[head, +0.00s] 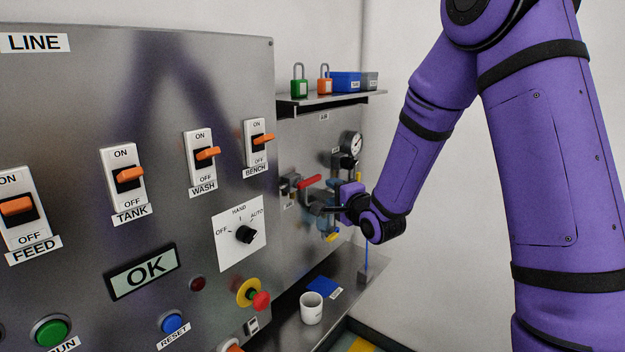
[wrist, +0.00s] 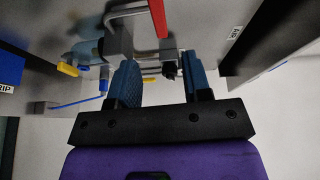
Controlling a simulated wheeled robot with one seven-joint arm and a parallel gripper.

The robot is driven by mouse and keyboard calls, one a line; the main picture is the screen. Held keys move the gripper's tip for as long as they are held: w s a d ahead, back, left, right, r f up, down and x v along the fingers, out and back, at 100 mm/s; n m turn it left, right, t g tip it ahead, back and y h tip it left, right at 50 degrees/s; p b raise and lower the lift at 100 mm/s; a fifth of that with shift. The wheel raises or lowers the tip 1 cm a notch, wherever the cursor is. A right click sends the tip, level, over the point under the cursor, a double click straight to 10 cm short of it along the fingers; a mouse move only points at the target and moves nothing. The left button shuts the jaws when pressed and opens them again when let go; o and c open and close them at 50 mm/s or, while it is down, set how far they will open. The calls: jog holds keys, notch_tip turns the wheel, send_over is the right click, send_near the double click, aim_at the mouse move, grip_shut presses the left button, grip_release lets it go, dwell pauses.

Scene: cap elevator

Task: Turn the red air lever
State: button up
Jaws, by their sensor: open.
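The red air lever (head: 309,182) sticks out from the pipework on the side panel, left of and slightly above my gripper in the head view. In the wrist view the red lever (wrist: 158,18) shows at the top edge, partly cut off. My gripper (head: 322,208) is in front of the pipework in the head view. In the wrist view my gripper (wrist: 163,78) has two blue fingers standing apart. The red lever lies beyond the fingertips, and I see nothing held between them. In the head view my gripper hides part of the pipework below the lever.
A pressure gauge (head: 353,142) and a shelf (head: 340,98) with padlocks sit above the pipework. Yellow handles (head: 331,238) are close below my gripper. A bench (head: 290,335) holds a white cup (head: 311,308). The switch panel (head: 80,100) stands at left.

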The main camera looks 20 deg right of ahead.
aim_at(314, 181)
jog(key=x, duration=1.1)
jog(key=shift+w+a+f, duration=0.1)
grip_shut()
